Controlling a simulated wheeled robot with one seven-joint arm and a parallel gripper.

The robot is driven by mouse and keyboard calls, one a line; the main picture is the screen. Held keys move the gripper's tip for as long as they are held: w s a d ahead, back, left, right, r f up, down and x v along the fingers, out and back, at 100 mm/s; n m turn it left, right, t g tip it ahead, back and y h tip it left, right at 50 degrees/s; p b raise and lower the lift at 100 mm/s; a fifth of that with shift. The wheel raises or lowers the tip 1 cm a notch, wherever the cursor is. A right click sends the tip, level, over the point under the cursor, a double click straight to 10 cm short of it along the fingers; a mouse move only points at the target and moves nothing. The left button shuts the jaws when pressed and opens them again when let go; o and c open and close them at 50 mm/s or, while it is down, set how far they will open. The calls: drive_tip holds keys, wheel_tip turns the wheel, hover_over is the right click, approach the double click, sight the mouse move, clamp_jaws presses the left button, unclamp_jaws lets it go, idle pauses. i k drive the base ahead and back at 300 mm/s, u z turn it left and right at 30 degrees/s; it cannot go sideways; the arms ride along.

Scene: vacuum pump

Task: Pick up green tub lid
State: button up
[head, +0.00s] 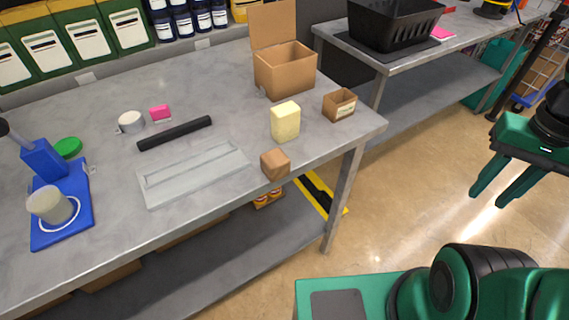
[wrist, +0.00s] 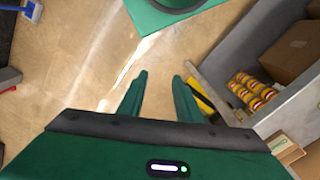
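The green tub lid (head: 68,147) lies on the grey table at the far left in the head view, partly behind the blue pump's upright part. The blue pump stand (head: 62,212) with a pale tub (head: 50,204) on it is just in front of the lid. My gripper (head: 492,198) is at the right of the head view, out over the floor and far from the lid. Its two fingers are apart with nothing between them. In the wrist view my gripper (wrist: 160,80) also shows open and empty above the floor. The lid is not in the wrist view.
The table (head: 110,98) also holds a black bar (head: 175,133), a grey panel (head: 193,173), a white cup (head: 130,122), a pink block (head: 159,113), a yellow block (head: 285,122) and cardboard boxes (head: 284,70). A second table (head: 455,58) with a black basket (head: 392,24) stands behind.

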sight(68, 148)
drive_tip(key=z, duration=1.2)
drive_tip(key=k, duration=1.2)
drive_tip(key=u, duration=0.6)
drive_tip(key=i, duration=1)
drive_tip(key=z, duration=0.05)
